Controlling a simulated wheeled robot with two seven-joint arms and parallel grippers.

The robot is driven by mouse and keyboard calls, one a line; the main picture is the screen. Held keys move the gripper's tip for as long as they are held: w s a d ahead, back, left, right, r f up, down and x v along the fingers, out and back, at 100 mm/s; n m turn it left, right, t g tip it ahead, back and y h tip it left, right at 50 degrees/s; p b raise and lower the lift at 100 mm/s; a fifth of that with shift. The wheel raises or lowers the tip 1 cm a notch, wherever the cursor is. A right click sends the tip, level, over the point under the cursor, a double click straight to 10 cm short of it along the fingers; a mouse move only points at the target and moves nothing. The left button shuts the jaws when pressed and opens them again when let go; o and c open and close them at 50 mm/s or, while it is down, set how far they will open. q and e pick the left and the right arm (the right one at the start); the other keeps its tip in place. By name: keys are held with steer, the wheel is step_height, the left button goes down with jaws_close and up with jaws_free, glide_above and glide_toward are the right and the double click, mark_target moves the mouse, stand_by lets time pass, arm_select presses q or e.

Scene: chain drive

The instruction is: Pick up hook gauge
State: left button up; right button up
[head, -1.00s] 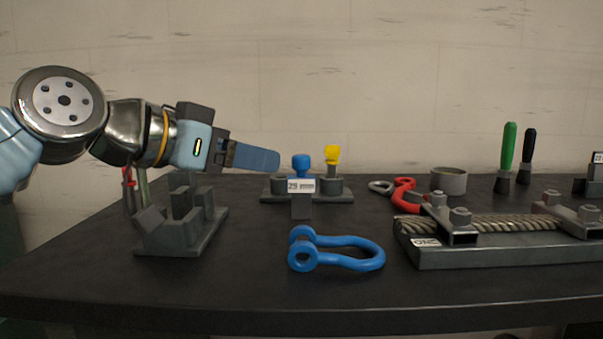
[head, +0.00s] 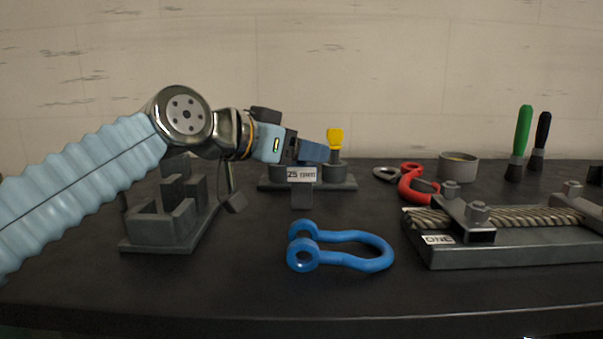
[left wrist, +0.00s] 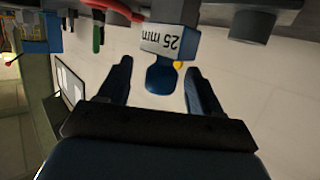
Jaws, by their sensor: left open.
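I take the hook gauge to be the block with a white label (head: 301,174) marked 25, standing at the two-post stand (head: 340,183) at the back middle of the bench. In the left wrist view its label reads 25 mm (left wrist: 170,42) and its blue knob (left wrist: 162,78) shows between the fingers, near their tips. My left gripper (head: 314,152) is open and in front of the knob in the head view, hiding it. It also shows in the left wrist view (left wrist: 160,80), its fingers on either side of the knob; contact cannot be told. My right gripper is not in view.
A yellow-knobbed piece (head: 335,140) stands close by on the same stand. A blue shackle (head: 340,247) lies in front. A red hook (head: 410,185) and a wire rope fixture (head: 520,245) are to the right. A grey slotted rack (head: 170,225) is at left, under my arm.

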arm_select(q)
steer(key=shift+x, duration=1.35)
steer(key=shift+a, duration=0.1)
jaws_close()
